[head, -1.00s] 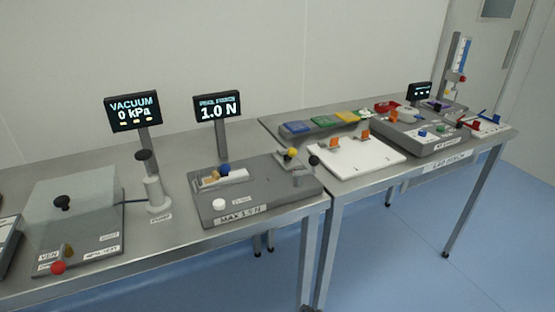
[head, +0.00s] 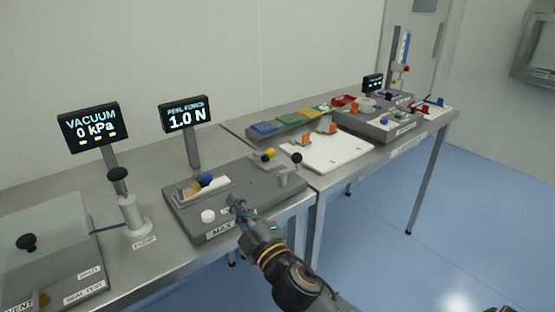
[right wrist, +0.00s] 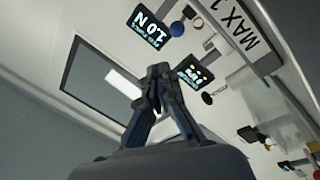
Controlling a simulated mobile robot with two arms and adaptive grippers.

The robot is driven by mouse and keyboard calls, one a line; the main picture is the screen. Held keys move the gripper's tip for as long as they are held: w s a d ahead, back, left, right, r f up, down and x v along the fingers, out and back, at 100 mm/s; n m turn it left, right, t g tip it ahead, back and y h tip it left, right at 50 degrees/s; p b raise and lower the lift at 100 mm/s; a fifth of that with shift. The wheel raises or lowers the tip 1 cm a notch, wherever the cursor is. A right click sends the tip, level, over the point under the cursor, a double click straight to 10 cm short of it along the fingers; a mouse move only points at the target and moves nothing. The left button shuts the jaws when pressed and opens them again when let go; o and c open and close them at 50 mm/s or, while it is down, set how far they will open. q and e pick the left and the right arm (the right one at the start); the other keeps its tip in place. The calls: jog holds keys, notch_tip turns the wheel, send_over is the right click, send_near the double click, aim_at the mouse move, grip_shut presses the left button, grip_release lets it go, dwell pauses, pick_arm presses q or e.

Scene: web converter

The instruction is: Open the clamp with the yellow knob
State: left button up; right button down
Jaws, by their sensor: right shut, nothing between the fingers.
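The yellow knob (head: 269,153) sits on a small clamp at the back right of a grey fixture (head: 250,187) in the head view. The knob's lever is too small to judge in detail. A black ball knob (head: 296,158) on a post stands just right of it. My right gripper (head: 234,201) is over the front edge of the fixture, in front and to the left of the yellow knob and apart from it. In the right wrist view its fingers (right wrist: 158,72) are together and empty. My left gripper is not in view.
A blue knob (head: 207,178) and a white button (head: 208,216) are on the fixture's left part. A force display (head: 186,117) reading 1.0 N stands behind. A pump (head: 132,212) is at left. A white board (head: 325,153) lies right of the fixture.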

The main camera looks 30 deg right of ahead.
jog(key=w+a+r+n+y, duration=0.2)
jog(key=a+r+n+y, duration=0.6)
jog(key=r+n+y, duration=0.5)
jog(key=n+g+h, duration=1.2)
jog(key=n+h, duration=0.1)
jog(key=n, duration=0.1)
send_near(270, 153)
jog(key=s, duration=0.1)
jog(key=s+d+f, duration=0.1)
jog(key=shift+s+d+f, duration=0.1)
jog(key=shift+s+d, duration=0.2)
jog(key=shift+n, duration=0.3)
jog(key=shift+w+a+f, duration=0.1)
jog(key=shift+f, duration=0.05)
pick_arm(q)
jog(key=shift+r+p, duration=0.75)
jog(key=shift+p, duration=0.05)
pick_arm(e)
jog(key=x, duration=0.9)
jog(key=shift+w+f, duration=0.25)
jog(key=shift+w, duration=0.05)
